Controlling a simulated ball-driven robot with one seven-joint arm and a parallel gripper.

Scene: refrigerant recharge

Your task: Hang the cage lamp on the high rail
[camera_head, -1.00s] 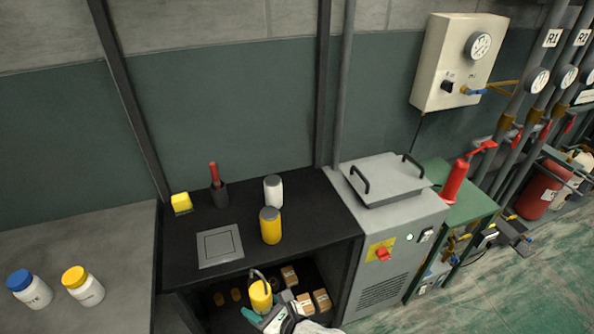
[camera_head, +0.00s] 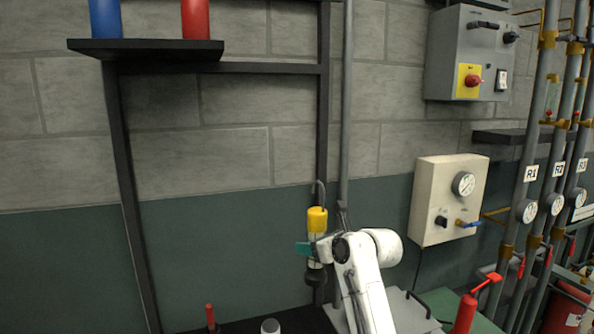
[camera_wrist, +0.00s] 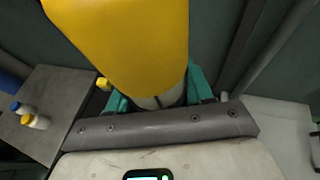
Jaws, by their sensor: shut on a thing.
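The cage lamp (camera_head: 317,220) has a yellow cap, a grey hook on top, a pale middle and a dark lower end. It is upright in the air before the wall, near the dark post. My gripper (camera_head: 309,249) is shut on its middle, with teal fingers. In the wrist view the lamp's yellow body (camera_wrist: 125,45) fills the upper middle, and the teal fingers (camera_wrist: 158,100) lie on both sides of its pale part. The high rail (camera_head: 225,68) is a dark horizontal bar between two posts. It is well above the lamp's hook and apart from it.
A dark shelf (camera_head: 145,47) with a blue and a red cylinder is at the rail's left end. A vertical grey pipe (camera_head: 347,110) runs right of the post. A cream gauge box (camera_head: 447,200) and a grey switch box (camera_head: 467,55) are on the wall at right. Wall below the rail is clear.

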